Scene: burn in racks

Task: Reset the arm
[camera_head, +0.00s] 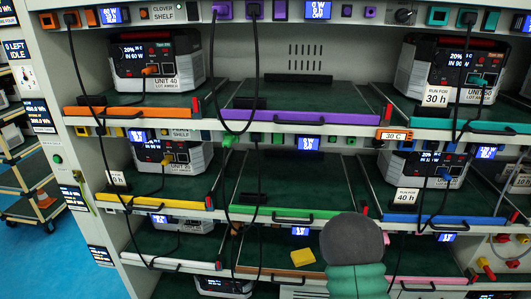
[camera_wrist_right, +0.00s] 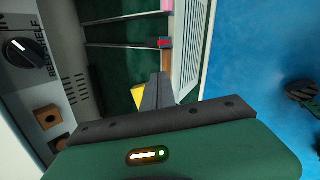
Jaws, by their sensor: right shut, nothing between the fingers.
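My right gripper (camera_wrist_right: 158,92) shows in the right wrist view as dark fingers, closed together with nothing between them, beyond a grey bar and green housing. The fingers point toward a dark green shelf bay, and the rack's white slotted side lies to their right. A yellow piece (camera_wrist_right: 138,97) shows just left of the fingers; whether it touches them cannot be told. In the head view a green and dark grey part of my arm rises at the bottom centre, in front of the lower shelves. The fingers cannot be made out there. My left gripper is in neither view.
The rack holds power units, such as one upper left (camera_head: 157,58) and one upper right (camera_head: 447,68). The middle purple-edged shelf (camera_head: 305,117) is bare apart from cables. A yellow block (camera_head: 302,257) lies on a lower shelf. Cables hang in front. A cart (camera_head: 40,207) stands left.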

